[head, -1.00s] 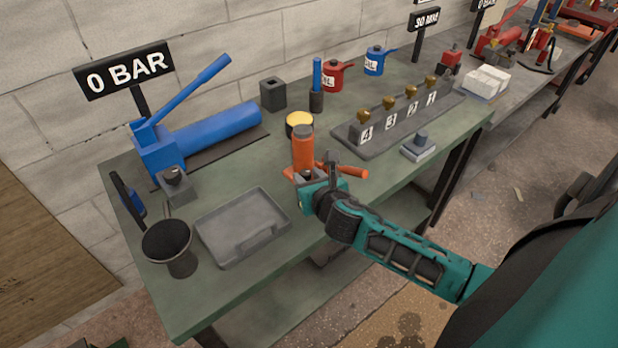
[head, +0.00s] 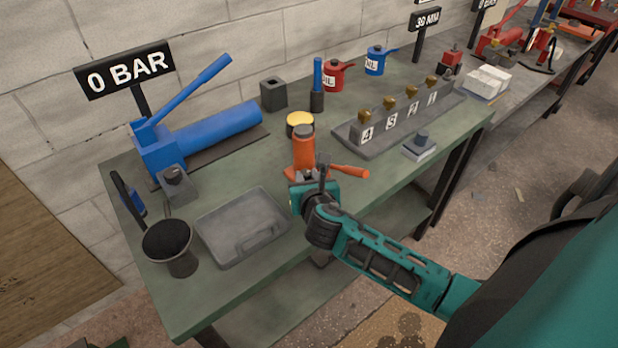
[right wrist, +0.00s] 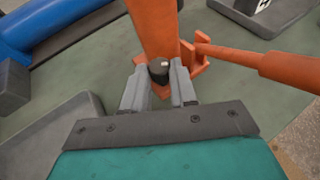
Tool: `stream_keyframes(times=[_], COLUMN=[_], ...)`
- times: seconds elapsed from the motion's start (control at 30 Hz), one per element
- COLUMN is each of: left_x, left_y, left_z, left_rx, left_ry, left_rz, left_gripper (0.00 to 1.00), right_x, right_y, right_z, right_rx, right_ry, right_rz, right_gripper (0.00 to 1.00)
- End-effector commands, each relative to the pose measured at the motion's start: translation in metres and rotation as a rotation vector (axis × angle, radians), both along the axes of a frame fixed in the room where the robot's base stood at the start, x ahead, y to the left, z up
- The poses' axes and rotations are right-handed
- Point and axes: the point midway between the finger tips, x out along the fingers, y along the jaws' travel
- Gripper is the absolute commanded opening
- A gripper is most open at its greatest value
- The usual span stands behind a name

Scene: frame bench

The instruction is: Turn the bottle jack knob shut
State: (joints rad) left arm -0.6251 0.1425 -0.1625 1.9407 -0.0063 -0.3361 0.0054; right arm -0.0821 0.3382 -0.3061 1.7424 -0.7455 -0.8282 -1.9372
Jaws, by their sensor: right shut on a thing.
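The orange bottle jack (head: 303,150) stands upright on the green bench in front of the yellow-topped tin. Its orange handle (head: 349,172) sticks out to the right. In the right wrist view the jack body (right wrist: 155,28) rises just beyond the fingers. The small black knob (right wrist: 158,70), with a pale mark on it, sits low on the jack's near side. My right gripper (right wrist: 160,88) is shut on the knob, one grey finger on each side. In the head view my right gripper (head: 314,190) hides the knob. My left gripper is not in view.
A grey tray (head: 243,226) lies left of my right gripper, and a dark funnel (head: 168,240) stands at the front left corner. The blue pump (head: 205,135) is behind. A rack of numbered brass valves (head: 365,136) is right of the jack.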

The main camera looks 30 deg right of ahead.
Motion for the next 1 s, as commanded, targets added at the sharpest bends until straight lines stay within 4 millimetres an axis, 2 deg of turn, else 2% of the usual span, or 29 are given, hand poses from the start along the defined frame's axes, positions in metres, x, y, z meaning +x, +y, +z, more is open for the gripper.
stream_keyframes(times=[0.6,1.0], left_x=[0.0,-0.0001], left_y=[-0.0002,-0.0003], left_z=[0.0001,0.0], left_rx=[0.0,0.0], left_ry=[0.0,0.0], left_rz=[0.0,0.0], left_gripper=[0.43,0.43], right_x=[0.0081,0.0107], right_y=[0.0111,0.012], right_z=[-0.0001,0.0001], right_rx=[0.001,0.001], right_ry=[0.002,0.0], right_rz=[-0.498,-0.637], right_gripper=[0.0,0.0])
